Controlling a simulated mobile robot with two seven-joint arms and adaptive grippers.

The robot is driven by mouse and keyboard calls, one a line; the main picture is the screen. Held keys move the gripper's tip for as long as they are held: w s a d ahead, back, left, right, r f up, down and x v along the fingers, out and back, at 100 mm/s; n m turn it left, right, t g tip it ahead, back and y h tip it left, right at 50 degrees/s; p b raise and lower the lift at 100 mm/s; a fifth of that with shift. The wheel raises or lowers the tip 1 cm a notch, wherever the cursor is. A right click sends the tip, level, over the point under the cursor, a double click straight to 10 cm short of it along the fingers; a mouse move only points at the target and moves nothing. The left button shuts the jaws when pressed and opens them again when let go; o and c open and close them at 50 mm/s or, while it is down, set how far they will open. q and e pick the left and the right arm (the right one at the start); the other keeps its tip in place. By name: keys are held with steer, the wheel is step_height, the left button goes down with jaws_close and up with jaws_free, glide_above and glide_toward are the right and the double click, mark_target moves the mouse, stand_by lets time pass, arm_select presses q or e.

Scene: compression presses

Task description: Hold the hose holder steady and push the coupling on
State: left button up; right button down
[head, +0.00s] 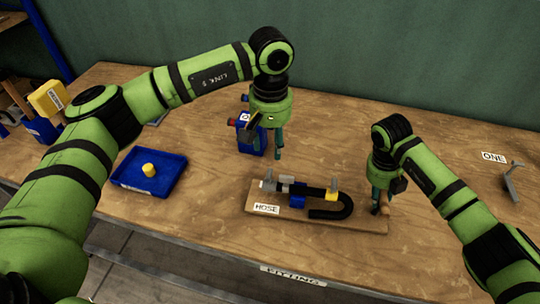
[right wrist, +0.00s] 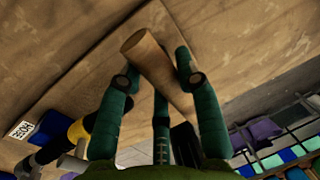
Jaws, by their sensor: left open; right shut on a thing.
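The hose holder is a wooden board (head: 375,222) labelled HOSE, with a black bent hose (head: 345,208), a blue block (head: 297,201), a yellow piece (head: 332,193) and grey metal parts (head: 287,183). My right gripper (head: 382,207) is at the board's right end, shut on a tan wooden handle (right wrist: 148,52), which shows between its fingers in the right wrist view. My left gripper (head: 266,146) is open and empty above the table behind the board. A small yellow cylinder (head: 149,170) stands in a blue tray (head: 130,184); I cannot tell which piece is the coupling.
A blue box with a label (head: 252,140) stands behind my left gripper. A yellow-topped object (head: 48,98) is at the far left. A grey bracket (head: 511,182) is at the right near a sign reading ONE (head: 493,157). The table is clear between tray and board.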

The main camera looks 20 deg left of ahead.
steer(key=c, duration=0.8)
jaws_free()
